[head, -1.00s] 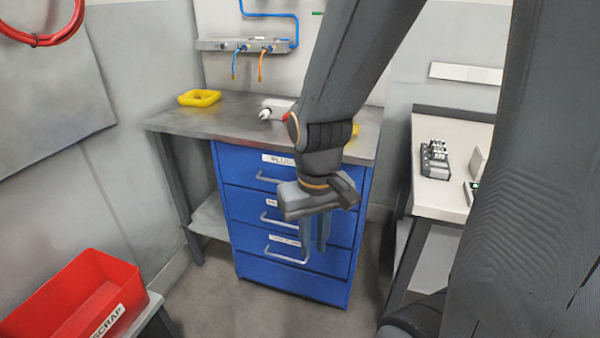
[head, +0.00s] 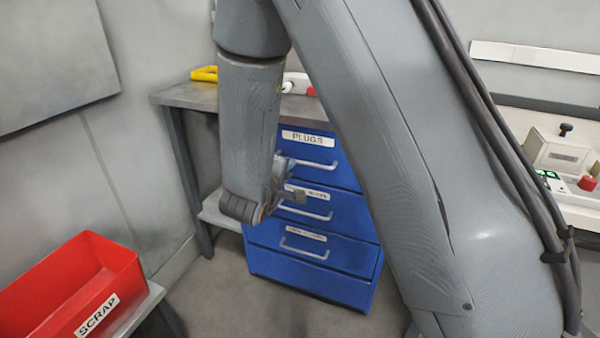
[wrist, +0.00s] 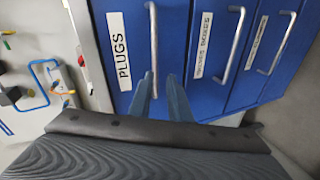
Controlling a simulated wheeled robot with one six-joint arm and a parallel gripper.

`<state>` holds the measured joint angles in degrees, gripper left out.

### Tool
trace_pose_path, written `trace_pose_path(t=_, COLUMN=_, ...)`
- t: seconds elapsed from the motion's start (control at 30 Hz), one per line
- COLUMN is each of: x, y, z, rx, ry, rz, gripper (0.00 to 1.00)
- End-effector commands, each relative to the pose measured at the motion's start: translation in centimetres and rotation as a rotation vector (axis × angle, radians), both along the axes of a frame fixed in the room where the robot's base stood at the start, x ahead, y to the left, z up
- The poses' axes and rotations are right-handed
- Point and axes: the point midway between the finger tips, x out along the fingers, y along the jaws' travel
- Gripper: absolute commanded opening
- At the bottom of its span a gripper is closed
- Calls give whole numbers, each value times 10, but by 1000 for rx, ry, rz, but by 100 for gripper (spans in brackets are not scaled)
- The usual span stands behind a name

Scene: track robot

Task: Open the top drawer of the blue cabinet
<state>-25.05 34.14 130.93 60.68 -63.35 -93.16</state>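The blue cabinet (head: 310,285) stands under the workbench, and its drawers look shut. The top drawer (head: 345,172), labelled PLUGS, has a silver bar handle (head: 318,166). In the wrist view the picture is turned sideways, with the top drawer (wrist: 128,85) at left and its handle (wrist: 153,40) upright in the picture. My gripper (wrist: 160,76) is open, its two fingers apart and pointing at the drawer front. The handle's near end shows between the fingertips; I cannot tell whether they touch it. In the head view my gripper (head: 285,180) is partly hidden by my arm.
Lower drawers with similar handles, such as the second drawer's handle (head: 306,215), sit just below. A red SCRAP bin (head: 75,290) is at the left. A side table with controls (head: 570,165) is at the right. Grey floor is clear before the cabinet.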

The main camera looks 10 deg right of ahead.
Motion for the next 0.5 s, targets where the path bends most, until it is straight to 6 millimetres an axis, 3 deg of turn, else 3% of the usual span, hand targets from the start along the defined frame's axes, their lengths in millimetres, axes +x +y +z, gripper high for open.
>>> trace_pose_path(t=0.1, x=-2, y=-4, z=-4, rx=-144, ry=-6, rz=-32, gripper=17)
trace_pose_path(t=0.27, x=-2, y=-10, z=-2, rx=-216, ry=-6, rz=-53, gripper=17)
trace_pose_path(t=0.5, x=25, y=-30, z=-9, rx=-216, ry=-5, rz=-54, gripper=17)
